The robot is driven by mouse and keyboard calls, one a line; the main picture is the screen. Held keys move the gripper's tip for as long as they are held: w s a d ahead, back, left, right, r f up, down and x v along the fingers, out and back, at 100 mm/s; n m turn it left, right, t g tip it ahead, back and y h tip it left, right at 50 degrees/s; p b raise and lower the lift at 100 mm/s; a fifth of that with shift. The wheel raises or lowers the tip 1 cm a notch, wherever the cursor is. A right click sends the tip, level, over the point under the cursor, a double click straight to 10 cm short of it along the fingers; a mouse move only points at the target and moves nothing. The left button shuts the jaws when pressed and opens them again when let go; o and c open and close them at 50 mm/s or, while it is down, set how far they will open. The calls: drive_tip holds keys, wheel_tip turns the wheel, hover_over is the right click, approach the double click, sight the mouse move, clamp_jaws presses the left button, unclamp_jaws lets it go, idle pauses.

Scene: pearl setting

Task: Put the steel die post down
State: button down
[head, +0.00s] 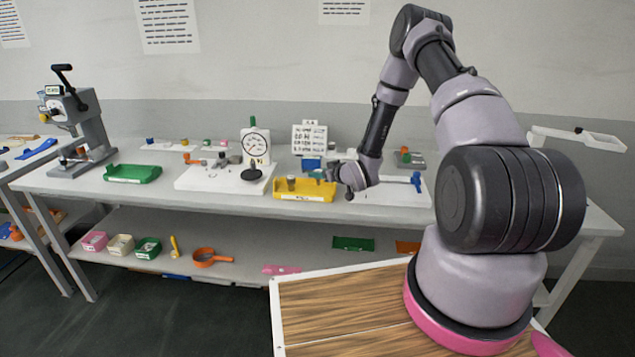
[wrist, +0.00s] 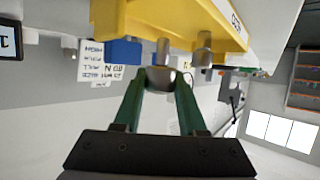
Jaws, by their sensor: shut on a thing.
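My gripper (wrist: 160,88) is shut on the steel die post (wrist: 161,76), a small grey metal piece with a rounded end between the two green fingertips. The wrist picture is upside down. The held post is close to the yellow tray (wrist: 140,18); I cannot tell whether it touches it. A second steel post (wrist: 205,50) stands at the tray beside it. In the head view the yellow tray (head: 303,195) is on the bench with a dark grey cylinder (head: 291,183) on it, and my gripper (head: 335,173) is at its right end, hiding the held post.
A green tray (head: 133,174) and a lever press (head: 88,125) are further left. A blue-handled tool (head: 416,182) lies to the right. A lettered card (head: 309,138) stands behind.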

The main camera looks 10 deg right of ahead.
sight(319, 185)
drive_tip(key=shift+f, duration=1.45)
drive_tip(key=shift+f, duration=0.1)
drive_tip(key=shift+c, duration=2.4)
unclamp_jaws()
